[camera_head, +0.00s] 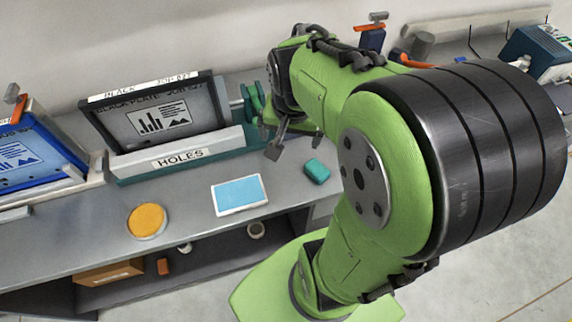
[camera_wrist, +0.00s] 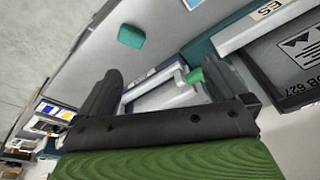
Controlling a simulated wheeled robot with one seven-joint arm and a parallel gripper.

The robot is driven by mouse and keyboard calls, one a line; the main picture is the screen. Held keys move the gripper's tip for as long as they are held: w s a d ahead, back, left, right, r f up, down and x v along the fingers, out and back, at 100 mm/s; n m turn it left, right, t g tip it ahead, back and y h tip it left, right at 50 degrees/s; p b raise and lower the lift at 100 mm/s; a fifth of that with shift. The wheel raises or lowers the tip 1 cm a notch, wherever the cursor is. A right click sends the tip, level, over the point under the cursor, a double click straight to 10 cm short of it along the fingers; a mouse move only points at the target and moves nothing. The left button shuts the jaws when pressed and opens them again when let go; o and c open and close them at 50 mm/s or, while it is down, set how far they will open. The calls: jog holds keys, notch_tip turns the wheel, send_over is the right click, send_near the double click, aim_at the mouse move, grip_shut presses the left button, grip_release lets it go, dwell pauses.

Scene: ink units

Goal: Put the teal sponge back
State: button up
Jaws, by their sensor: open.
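The teal sponge (camera_head: 316,171) lies on the grey bench top near its front edge, to the right of the white tray with a light blue surface. It also shows in the wrist view (camera_wrist: 131,36), beyond my fingertips and apart from them. My gripper (camera_head: 272,140) is above the bench, behind and to the left of the sponge, partly hidden by my arm. In the wrist view my gripper (camera_wrist: 158,76) has its two dark fingers spread wide, with no object held between them.
A white tray (camera_head: 217,211) with a light blue surface and an orange round pad (camera_head: 147,221) lie along the bench front. A black plate stands in a holder labelled HOLES (camera_head: 178,157) at the back. A blue plate (camera_head: 33,152) stands at far left. A shelf runs below.

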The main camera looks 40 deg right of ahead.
jog(key=s+a+r+n+t+y, duration=0.1)
jog(key=s+a+r+n+t, duration=0.2)
jog(key=s+a+r+n, duration=0.3)
jog(key=s+a+n, duration=0.2)
jog(key=s+a, duration=0.1)
jog(key=shift+s+n, duration=0.4)
jog(key=shift+d+f+b, duration=0.1)
jog(key=shift+f+b, duration=0.3)
jog(key=shift+b, duration=0.1)
jog(key=shift+c, duration=0.2)
